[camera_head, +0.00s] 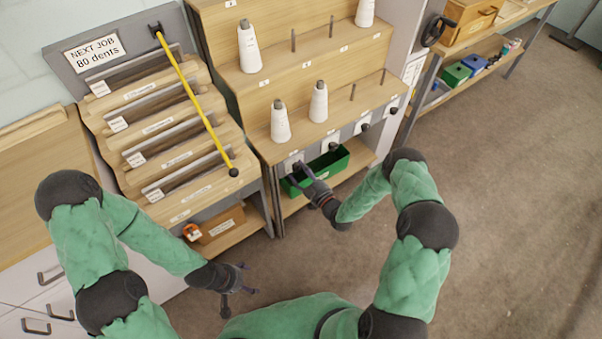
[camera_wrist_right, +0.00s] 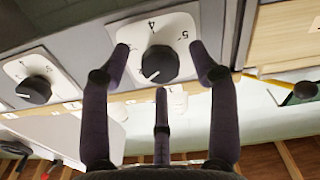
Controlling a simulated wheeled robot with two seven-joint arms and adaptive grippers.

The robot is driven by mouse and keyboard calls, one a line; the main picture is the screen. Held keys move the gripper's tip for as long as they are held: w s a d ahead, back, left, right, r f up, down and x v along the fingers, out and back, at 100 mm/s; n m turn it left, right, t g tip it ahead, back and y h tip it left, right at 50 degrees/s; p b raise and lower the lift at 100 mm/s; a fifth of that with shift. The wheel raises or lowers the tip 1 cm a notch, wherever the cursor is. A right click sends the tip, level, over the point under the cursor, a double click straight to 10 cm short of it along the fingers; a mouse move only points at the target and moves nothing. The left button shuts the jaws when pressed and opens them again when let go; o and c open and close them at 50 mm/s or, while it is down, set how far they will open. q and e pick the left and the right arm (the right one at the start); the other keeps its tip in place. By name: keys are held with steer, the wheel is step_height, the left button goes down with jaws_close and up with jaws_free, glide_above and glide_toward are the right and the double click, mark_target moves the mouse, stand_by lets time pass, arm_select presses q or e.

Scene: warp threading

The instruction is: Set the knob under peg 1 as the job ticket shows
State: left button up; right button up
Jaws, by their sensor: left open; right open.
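A black knob (camera_wrist_right: 160,64) sits on a white dial plate (camera_wrist_right: 150,30) in the right wrist view, with the digits 4 and 5 legible. Its white pointer line points to the picture's lower left. My right gripper (camera_head: 301,176) is open in front of the leftmost dial under the cone rack; its three fingers (camera_wrist_right: 160,85) are spread around the knob, and I cannot tell if they touch it. My left gripper (camera_head: 248,280) is open and empty, low in front of the cabinets. A white sign (camera_head: 93,53) reads "NEXT JOB 80 dents". I cannot make out a knob setting on any ticket.
A second knob (camera_wrist_right: 35,90) is beside the first. White cones (camera_head: 281,122) stand on some pegs of the rack. A green bin (camera_head: 325,165) sits below the dials. A yellow rod (camera_head: 195,100) lies across the slotted rack. The floor (camera_head: 500,200) at right is clear.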

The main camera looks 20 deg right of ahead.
steer(key=shift+w, duration=0.2)
steer(key=shift+c, duration=0.3)
steer(key=c, duration=1.1)
steer(key=shift+m, duration=0.3)
